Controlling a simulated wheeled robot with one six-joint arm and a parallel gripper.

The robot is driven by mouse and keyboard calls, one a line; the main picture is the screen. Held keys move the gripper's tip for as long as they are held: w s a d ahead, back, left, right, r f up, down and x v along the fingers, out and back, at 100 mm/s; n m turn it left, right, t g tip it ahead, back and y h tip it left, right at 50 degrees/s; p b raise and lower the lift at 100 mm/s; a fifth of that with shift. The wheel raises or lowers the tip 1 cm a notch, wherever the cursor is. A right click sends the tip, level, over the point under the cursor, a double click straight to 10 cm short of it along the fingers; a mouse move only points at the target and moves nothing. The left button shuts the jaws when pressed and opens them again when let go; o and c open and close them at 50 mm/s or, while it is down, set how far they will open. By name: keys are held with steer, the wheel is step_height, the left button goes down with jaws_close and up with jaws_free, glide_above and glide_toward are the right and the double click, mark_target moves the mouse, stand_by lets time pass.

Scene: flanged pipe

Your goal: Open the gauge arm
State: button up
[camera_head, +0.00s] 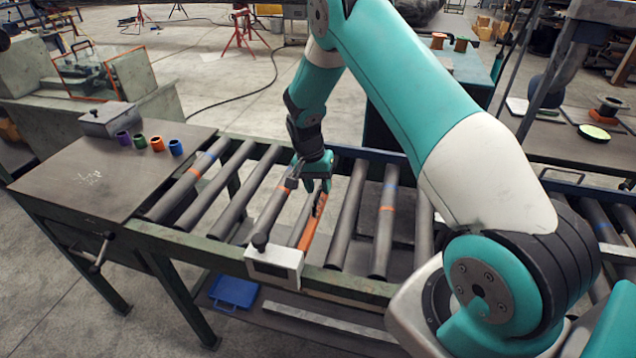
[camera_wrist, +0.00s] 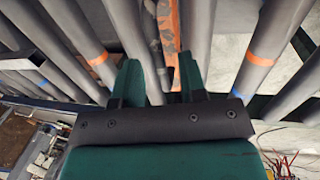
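The gauge arm appears to be the orange bar (camera_head: 309,236), which runs back from a white box (camera_head: 274,266) at the conveyor's front rail, along the rollers. A dark grip-like piece (camera_head: 318,205) shows on or beside it. A black knob (camera_head: 260,241) stands by the white box. My gripper (camera_head: 311,186) is above the bar's far end, pointing down. In the wrist view my gripper (camera_wrist: 160,72) has its two green fingers apart, with the orange bar (camera_wrist: 168,35) and a dark rod (camera_wrist: 152,38) beyond the gap. I cannot tell whether the fingers touch anything.
Several grey rollers (camera_head: 346,215) lie on both sides of the bar. A blue tray (camera_head: 234,292) lies below the conveyor. A green-blue cabinet (camera_head: 465,75) stands behind.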

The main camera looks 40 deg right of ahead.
jaws_close()
